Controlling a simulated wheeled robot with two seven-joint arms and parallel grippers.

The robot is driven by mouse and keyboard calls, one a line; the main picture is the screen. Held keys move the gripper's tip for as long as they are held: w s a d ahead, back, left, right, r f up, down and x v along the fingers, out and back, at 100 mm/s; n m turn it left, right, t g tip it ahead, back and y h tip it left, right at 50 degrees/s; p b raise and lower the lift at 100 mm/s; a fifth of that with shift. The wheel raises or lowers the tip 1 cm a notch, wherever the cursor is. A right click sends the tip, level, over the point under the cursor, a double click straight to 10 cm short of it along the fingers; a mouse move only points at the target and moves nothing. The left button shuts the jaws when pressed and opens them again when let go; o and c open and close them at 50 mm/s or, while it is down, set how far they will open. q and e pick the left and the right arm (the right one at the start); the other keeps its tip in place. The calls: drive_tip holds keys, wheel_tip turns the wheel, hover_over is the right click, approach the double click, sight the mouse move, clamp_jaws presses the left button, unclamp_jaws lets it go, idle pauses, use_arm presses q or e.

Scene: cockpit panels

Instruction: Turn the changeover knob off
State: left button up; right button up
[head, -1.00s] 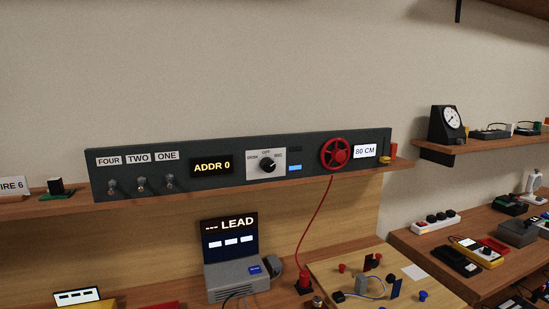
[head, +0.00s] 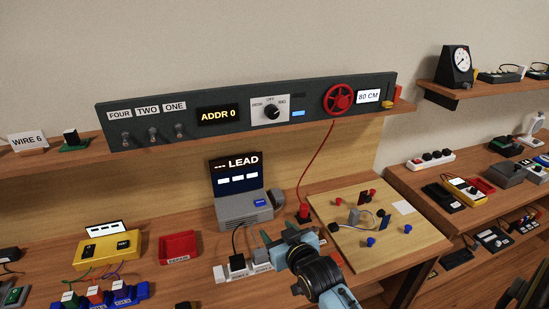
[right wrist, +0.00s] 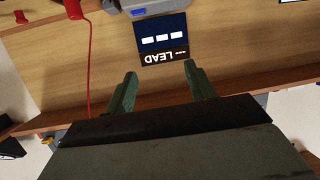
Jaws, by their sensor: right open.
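The changeover knob (head: 271,112) is a small black rotary knob on a white plate (head: 257,119), in the middle of the long dark panel (head: 317,106). The plate has a label above the knob and one on each side; the pointer's direction is too small to tell. My right gripper (head: 278,234) is open and empty, below the panel and in front of the grey LEAD device (head: 245,207). In the right wrist view my right gripper (right wrist: 159,72) has its green fingers apart, with the LEAD screen (right wrist: 162,36) upside down beyond them. My left gripper is not in view.
The panel also carries toggle switches (head: 153,134), an ADDR 0 display (head: 218,116) and a red handwheel (head: 338,99). A red cable (head: 318,157) hangs below. A yellow box (head: 108,249) and a wooden board (head: 379,238) lie on the bench.

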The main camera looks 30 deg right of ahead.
drive_tip(key=w+d+r+m+t+h, duration=0.2)
drive_tip(key=w+d+r+t, duration=0.15)
drive_tip(key=r, duration=0.55)
drive_tip(key=m+t+h+p, duration=0.1)
drive_tip(key=t+h, duration=0.2)
drive_tip(key=t, duration=0.1)
approach(273, 115)
drive_tip(key=p+x, duration=0.2)
drive_tip(key=x, duration=0.6)
drive_tip(key=shift+w+d+r, duration=0.15)
drive_tip(key=shift+w+d, duration=0.05)
drive_tip(key=shift+w, duration=0.1)
drive_tip(key=c, duration=1)
